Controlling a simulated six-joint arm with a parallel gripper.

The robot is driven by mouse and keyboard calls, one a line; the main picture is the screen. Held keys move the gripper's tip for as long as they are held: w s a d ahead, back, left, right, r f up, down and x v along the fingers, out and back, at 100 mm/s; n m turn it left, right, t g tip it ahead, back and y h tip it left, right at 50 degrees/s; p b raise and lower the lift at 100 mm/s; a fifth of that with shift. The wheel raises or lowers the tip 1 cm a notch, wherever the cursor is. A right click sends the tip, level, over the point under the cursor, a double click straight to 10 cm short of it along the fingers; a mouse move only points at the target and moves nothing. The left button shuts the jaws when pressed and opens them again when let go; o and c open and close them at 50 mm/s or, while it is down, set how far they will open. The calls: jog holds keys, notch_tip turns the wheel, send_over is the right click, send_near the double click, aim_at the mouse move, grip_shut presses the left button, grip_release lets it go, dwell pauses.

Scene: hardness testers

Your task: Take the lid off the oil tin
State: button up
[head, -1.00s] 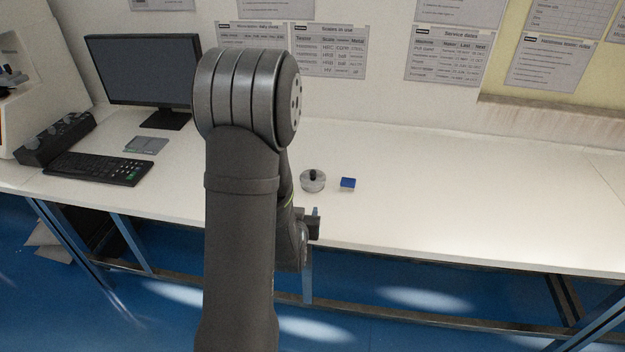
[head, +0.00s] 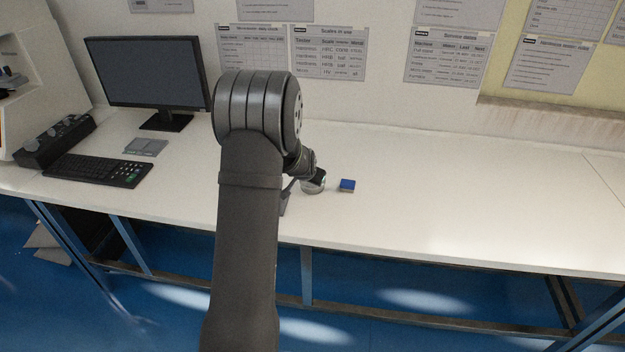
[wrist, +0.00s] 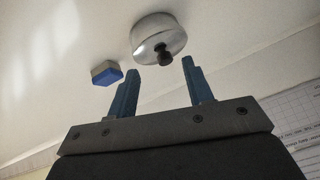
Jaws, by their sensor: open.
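The oil tin (wrist: 152,27) is a round, silvery tin with a dark knob (wrist: 163,56) on its lid. In the wrist view it is beyond my fingertips, with the knob lined up roughly between them. My gripper (wrist: 160,68) is open and empty, its two blue fingers apart and not seen touching the tin. In the head view the tin (head: 314,187) stands on the table, its top mostly hidden behind my wrist. The gripper's fingers are hard to make out there.
A keyboard (head: 97,169), a monitor (head: 145,72) and a small grey device are at the left. The table's right side is clear.

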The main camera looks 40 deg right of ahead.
jog(key=w+d+r+m+g+y, duration=0.2)
jog(key=r+m+g, duration=0.1)
jog(key=r, duration=0.4)
jog(key=w+d+r+m+g+y, duration=0.1)
jog(key=w+r+m+g+y, duration=0.15)
jog(key=r, duration=0.45)
jog(key=shift+g, duration=0.25)
jog(key=f, duration=0.4)
jog(key=d+f, duration=0.1)
jog(key=f, duration=0.6)
jog(key=shift+w+d+f, duration=0.1)
jog(key=shift+d+f, duration=0.1)
jog(key=shift+f, duration=0.15)
jog(key=shift+d+f, duration=0.15)
jog(key=shift+f, duration=2.6)
grip_shut()
